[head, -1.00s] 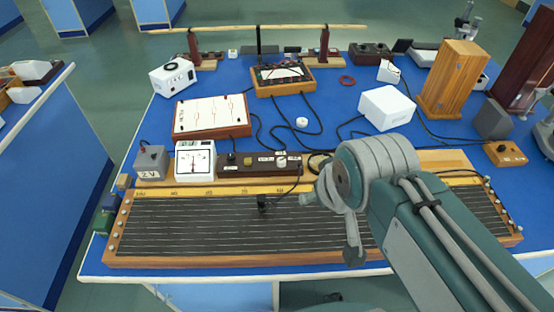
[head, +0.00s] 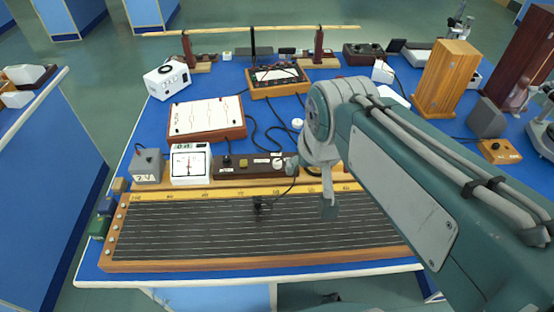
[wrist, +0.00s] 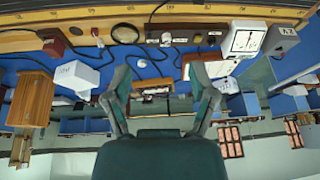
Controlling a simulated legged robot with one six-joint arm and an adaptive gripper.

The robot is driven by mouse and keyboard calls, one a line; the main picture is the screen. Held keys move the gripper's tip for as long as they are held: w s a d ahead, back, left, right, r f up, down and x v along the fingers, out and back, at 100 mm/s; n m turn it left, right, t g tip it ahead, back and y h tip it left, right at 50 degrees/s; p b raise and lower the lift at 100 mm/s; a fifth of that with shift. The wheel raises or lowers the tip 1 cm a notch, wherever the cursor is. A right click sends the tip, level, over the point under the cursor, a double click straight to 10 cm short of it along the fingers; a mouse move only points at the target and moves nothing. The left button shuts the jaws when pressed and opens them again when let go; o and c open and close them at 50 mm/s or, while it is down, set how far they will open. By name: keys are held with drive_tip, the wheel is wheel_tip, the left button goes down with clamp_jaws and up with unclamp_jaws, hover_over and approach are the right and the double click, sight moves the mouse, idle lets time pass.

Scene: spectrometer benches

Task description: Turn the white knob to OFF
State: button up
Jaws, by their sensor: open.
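The white knob (head: 278,163) sits on a dark brown wooden block (head: 236,167) behind the long ruled board. Small white labels are beside it, too small to read. The knob shows in the upside-down wrist view (wrist: 166,38), above the space between the fingers. My gripper (head: 310,187) is open and empty, above the back of the ruled board. Its left fingertip appears close to the knob's right side in the head view; I cannot tell whether they touch. In the wrist view both fingers of my gripper (wrist: 160,72) are spread apart with nothing between them.
The ruled board (head: 200,225) fills the front of the blue table. A white meter (head: 190,165) and a grey box (head: 148,167) stand left of the block. A black plug (head: 259,205) with a cable is on the board. Black cables lie behind.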

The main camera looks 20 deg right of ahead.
drive_tip(key=w+f+m+g, duration=0.2)
drive_tip(key=w+f+m, duration=0.1)
drive_tip(key=w, duration=0.9)
drive_tip(key=m+g, duration=0.2)
approach(277, 161)
drive_tip(key=f, duration=0.9)
drive_tip(key=shift+w+f, duration=0.25)
drive_tip(key=shift+f, duration=0.05)
clamp_jaws()
